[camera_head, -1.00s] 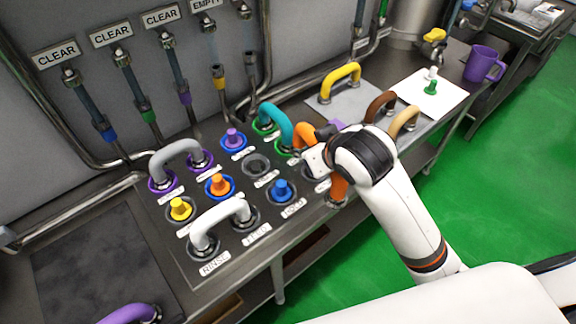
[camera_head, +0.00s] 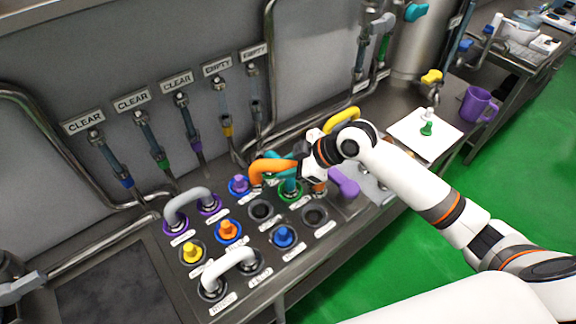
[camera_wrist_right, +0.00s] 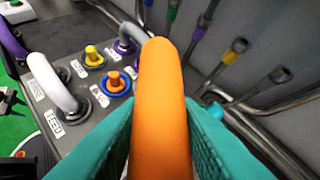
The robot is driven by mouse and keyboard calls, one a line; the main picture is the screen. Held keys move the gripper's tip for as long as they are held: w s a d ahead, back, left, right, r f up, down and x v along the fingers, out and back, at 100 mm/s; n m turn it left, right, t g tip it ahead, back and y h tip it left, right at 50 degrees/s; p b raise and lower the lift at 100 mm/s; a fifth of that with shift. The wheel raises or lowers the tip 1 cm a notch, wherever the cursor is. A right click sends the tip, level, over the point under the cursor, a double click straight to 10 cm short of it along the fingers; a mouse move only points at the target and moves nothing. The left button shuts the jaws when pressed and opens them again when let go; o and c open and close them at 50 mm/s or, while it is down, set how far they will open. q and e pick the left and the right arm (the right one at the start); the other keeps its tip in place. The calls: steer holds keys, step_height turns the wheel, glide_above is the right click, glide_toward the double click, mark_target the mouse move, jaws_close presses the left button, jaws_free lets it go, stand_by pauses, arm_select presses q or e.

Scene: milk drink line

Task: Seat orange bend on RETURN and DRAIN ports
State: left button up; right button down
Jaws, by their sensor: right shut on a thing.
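The orange bend (camera_head: 272,167) is a thick curved tube. My right gripper (camera_head: 300,168) is shut on it above the back right of the port panel (camera_head: 225,272). In the right wrist view the orange bend (camera_wrist_right: 162,105) stands between the teal fingers (camera_wrist_right: 158,135). One end points left, near the purple plug (camera_head: 239,184); whether it touches anything is unclear. Two dark open ports (camera_head: 260,210) and (camera_head: 315,215) show in front. The labels are too small to read, so I cannot tell RETURN from DRAIN. My left gripper is out of view.
Grey (camera_head: 187,199) and white (camera_head: 228,261) bends and yellow (camera_head: 192,253), orange (camera_head: 229,230) and blue (camera_head: 284,235) plugs occupy the panel's left and middle. Pipes line the wall behind. A purple mug (camera_head: 478,104) stands at the right.

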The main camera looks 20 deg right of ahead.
steer(key=shift+f+b, duration=5.3)
steer(key=shift+f, duration=0.8)
steer(key=c, duration=1.1)
jaws_free()
steer(key=shift+c, duration=0.2)
steer(key=shift+o, duration=0.6)
steer(key=shift+s+f, duration=0.1)
